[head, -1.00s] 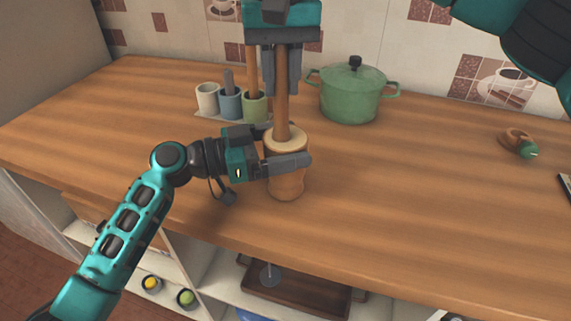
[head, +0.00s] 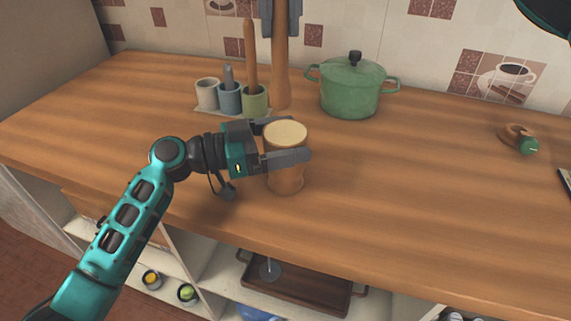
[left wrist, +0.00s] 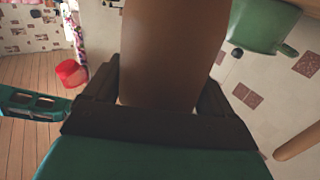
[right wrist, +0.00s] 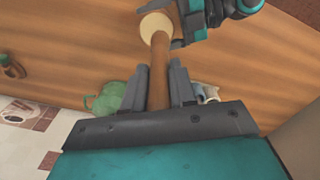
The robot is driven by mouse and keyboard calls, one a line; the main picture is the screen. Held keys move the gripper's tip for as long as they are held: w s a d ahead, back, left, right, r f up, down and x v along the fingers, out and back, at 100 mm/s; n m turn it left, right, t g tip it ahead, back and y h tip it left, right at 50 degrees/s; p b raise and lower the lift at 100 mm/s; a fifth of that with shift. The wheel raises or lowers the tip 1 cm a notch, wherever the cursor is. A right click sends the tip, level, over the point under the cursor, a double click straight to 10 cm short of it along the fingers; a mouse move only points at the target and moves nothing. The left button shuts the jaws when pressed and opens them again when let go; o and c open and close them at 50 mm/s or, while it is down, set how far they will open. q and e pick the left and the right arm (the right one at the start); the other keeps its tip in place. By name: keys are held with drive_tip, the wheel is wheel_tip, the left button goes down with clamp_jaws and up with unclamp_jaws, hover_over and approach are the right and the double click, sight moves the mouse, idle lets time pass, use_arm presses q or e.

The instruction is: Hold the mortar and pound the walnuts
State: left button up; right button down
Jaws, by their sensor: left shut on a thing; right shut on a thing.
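The wooden mortar (head: 286,178) stands upright on the counter with a pale top. My left gripper (head: 293,140) is shut around its upper part from the left; its brown wall fills the middle of the left wrist view (left wrist: 172,50). My right gripper (head: 280,20) is shut on the wooden pestle (head: 281,75), which hangs upright with its lower end above and clear of the mortar. The right wrist view shows the pestle (right wrist: 159,70) between the fingers, with the mortar top (right wrist: 153,24) beyond its end. I cannot make out any walnuts.
A holder with three cups (head: 230,98) holding utensils stands behind left. A green lidded pot (head: 350,92) stands behind right. A small wooden item with a green part (head: 520,140) lies far right. The wooden counter (head: 420,190) is clear right of the mortar.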

use_arm(q)
drive_tip(key=o, duration=1)
drive_tip(key=v, duration=1.2)
drive_tip(key=shift+a, duration=0.1)
